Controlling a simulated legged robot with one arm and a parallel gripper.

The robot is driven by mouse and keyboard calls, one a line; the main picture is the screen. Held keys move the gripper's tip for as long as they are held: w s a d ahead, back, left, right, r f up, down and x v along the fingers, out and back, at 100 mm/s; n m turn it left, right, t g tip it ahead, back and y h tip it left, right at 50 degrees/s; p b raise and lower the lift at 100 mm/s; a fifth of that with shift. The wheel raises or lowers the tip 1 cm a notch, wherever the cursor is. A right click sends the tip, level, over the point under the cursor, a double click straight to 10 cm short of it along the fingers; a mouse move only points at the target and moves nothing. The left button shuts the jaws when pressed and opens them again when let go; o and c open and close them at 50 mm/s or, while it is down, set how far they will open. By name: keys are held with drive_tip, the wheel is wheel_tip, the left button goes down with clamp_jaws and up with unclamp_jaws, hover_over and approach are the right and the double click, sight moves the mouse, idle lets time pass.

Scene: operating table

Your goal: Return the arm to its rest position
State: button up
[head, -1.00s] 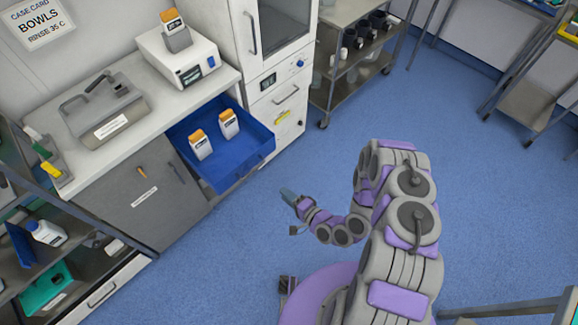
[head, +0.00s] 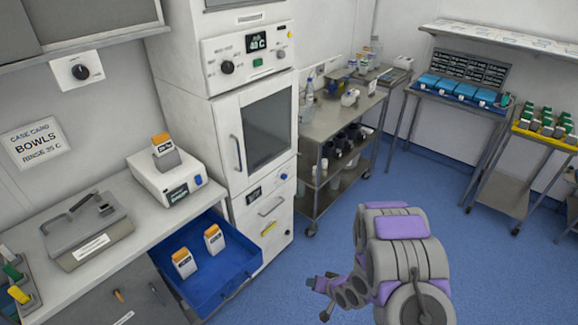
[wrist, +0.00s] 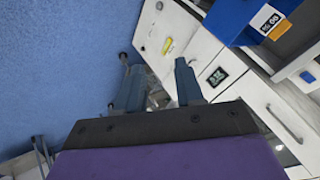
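My arm (head: 405,240), grey and purple, stands bent at the lower right of the head view. My gripper (head: 318,283) is out over the blue floor, to the right of the blue drawer and apart from it. In the wrist view the two blue-grey fingers of my gripper (wrist: 157,76) stand apart with nothing between them. The gripper is small in the head view, and part of the arm is hidden behind its upper links.
A steel cart (head: 335,122) with bottles is at the back. Blue floor (head: 490,270) is clear to the right.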

drive_tip(key=w+d+r+h, duration=0.1)
drive_tip(key=d+r+h, duration=0.2)
drive_tip(key=d+r, duration=0.35)
drive_tip(key=s+d+r+g+h, duration=0.2)
drive_tip(key=s+d+r, duration=0.15)
drive_tip(key=r, duration=0.55)
drive_tip(key=s+d+r+g+h, duration=0.2)
drive_tip(key=s+r, duration=0.3)
drive_tip(key=r, duration=0.3)
drive_tip(key=s+a+r+g, duration=0.1)
drive_tip(key=s+a+r, duration=0.1)
drive_tip(key=s+r, duration=0.3)
drive_tip(key=s+a+r+n+g+y, duration=0.1)
drive_tip(key=s+r, duration=0.4)
drive_tip(key=s, duration=0.9)
drive_tip(key=s+a+r+g+y, duration=0.1)
drive_tip(key=s+a+r, duration=0.3)
drive_tip(key=s, duration=0.5)
drive_tip(key=shift+s+a+r+n+g, duration=0.3)
drive_tip(key=shift+r+n+g, duration=0.1)
drive_tip(key=shift+g, duration=0.4)
drive_tip(key=shift+w, duration=0.1)
idle(2.0)
